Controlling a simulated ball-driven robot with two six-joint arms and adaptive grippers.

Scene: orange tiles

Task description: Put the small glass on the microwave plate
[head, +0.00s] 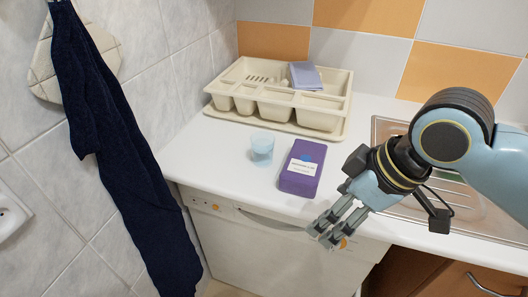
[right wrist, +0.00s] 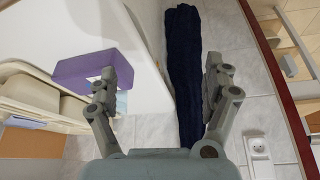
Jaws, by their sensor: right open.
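The small glass (head: 262,148), pale blue and see-through, stands upright on the white counter, left of a purple box. In the right wrist view only a pale blue bit of it (right wrist: 122,103) shows behind a finger of my gripper. My right gripper (head: 331,231) is open and empty, in front of the counter's front edge, to the right of and nearer than the glass. Its two spread fingers also show in the right wrist view (right wrist: 165,85). My left gripper is not in view. I see no microwave or microwave plate in these frames.
The purple box (head: 304,168) lies close to the glass on the counter (head: 225,160). Behind stands a cream dish rack (head: 275,100) with a folded cloth (head: 306,76). A metal sink (head: 385,130) is at right. A dark blue towel (head: 115,150) hangs at left.

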